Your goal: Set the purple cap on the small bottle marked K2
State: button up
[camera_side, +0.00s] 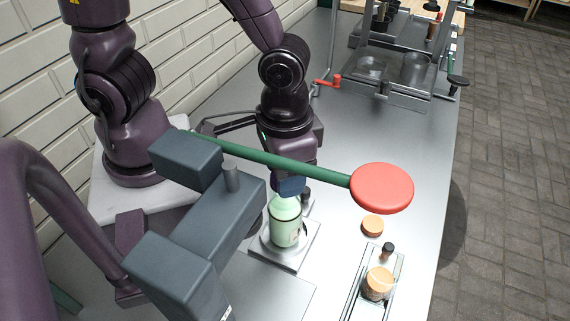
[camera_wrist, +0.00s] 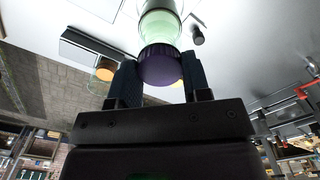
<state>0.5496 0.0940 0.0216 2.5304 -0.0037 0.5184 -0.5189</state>
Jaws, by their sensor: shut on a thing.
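My gripper (camera_wrist: 160,82) is shut on a purple cap (camera_wrist: 160,64), with one dark finger on each side of it. In the wrist view the cap lines up with the mouth of a pale green bottle (camera_wrist: 160,24). I cannot tell whether it is seated or just above. In the side view my gripper (camera_side: 287,188) points down over the green bottle (camera_side: 285,228), which stands upright on a square metal plate (camera_side: 290,262). The fingers hide the cap there. No K2 mark is readable on the bottle.
A green rod with a red disc (camera_side: 382,188) crosses in front of my gripper in the side view. An orange lid (camera_side: 372,226) lies to the right. An orange-topped jar (camera_side: 379,284) and a dark-capped vial (camera_side: 387,250) are at the lower right. A metal rack (camera_side: 395,75) stands behind.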

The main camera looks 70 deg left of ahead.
jog(key=shift+f, duration=0.45)
jog(key=shift+f, duration=0.25)
dwell(0.6)
jog(key=o, duration=1)
jog(key=shift+c, duration=0.8)
jog(key=shift+r, duration=3.55)
